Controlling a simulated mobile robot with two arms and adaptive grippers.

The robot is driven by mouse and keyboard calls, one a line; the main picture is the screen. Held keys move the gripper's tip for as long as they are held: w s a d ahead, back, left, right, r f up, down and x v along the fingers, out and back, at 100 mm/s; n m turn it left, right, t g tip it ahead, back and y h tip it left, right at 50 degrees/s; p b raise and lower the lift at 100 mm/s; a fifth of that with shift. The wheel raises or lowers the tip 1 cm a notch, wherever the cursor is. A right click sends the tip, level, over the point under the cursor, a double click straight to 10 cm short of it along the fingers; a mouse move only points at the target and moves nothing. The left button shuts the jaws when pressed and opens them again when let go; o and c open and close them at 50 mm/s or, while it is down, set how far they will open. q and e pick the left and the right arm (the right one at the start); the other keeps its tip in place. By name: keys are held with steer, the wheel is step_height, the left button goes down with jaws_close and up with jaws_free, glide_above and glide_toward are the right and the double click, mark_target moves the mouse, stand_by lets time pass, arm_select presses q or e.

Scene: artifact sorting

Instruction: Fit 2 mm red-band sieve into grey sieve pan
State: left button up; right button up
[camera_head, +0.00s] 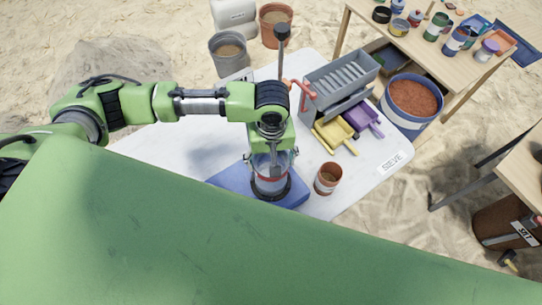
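My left gripper (272,158) points down over a blue mat (229,180) on the white table. Its fingers are around or just above the upper part of a round sieve stack, and the wrist hides much of it. A red band (271,179) shows on the stack, above a pale grey body (270,187) with a dark ring at its base. I cannot tell whether the red-band sieve is seated in the grey pan or held above it, nor whether the fingers grip it. My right gripper is not in view.
A reddish-brown cup (328,179) stands right of the mat. Behind it are yellow (334,133) and purple (363,119) scoops and a grey slotted box (340,80). A label reading SIEVE (391,163) lies at the table's right edge. A large green part of mine covers the foreground.

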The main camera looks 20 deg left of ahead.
arm_select(q)
step_height(320, 180, down, 5)
steer(key=shift+r+b, duration=0.1)
steer(key=shift+b, duration=0.85)
steer(key=shift+f, duration=0.4)
steer(key=shift+p, duration=0.55)
stand_by(0.3)
steer(key=shift+p, duration=0.55)
stand_by(0.5)
